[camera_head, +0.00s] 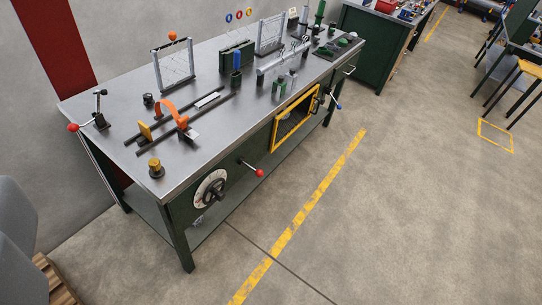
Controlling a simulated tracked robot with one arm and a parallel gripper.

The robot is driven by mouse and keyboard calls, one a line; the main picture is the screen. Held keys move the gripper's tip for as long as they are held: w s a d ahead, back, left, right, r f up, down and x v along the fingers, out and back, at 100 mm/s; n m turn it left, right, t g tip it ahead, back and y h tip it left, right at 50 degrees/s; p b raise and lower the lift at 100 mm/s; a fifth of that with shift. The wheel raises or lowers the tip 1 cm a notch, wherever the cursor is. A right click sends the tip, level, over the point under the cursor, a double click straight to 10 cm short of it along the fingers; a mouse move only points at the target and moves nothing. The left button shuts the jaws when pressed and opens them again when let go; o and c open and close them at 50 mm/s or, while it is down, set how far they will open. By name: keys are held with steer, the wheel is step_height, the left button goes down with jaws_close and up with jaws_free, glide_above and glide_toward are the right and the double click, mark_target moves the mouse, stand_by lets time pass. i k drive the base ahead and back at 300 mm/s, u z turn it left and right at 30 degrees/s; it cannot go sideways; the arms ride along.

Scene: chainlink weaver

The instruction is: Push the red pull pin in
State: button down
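Two red-knobbed parts show on the green and steel workbench (222,123). One is a red-ended handle (260,172) that sticks out on a thin rod from the bench front, right of a white dial (211,188). I cannot tell for sure which is the pull pin, though the front one looks like a rod with a knob. My gripper is not in view.
A blue-ended lever (337,105) and a yellow-framed opening (296,119) are on the bench front, farther right. The floor (400,220) in front is clear. A grey shape (14,225) stands at lower left.

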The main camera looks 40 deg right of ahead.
mark_target(259, 173)
steer(key=z, duration=0.45)
steer(key=i, duration=1.15)
steer(key=z, duration=0.6)
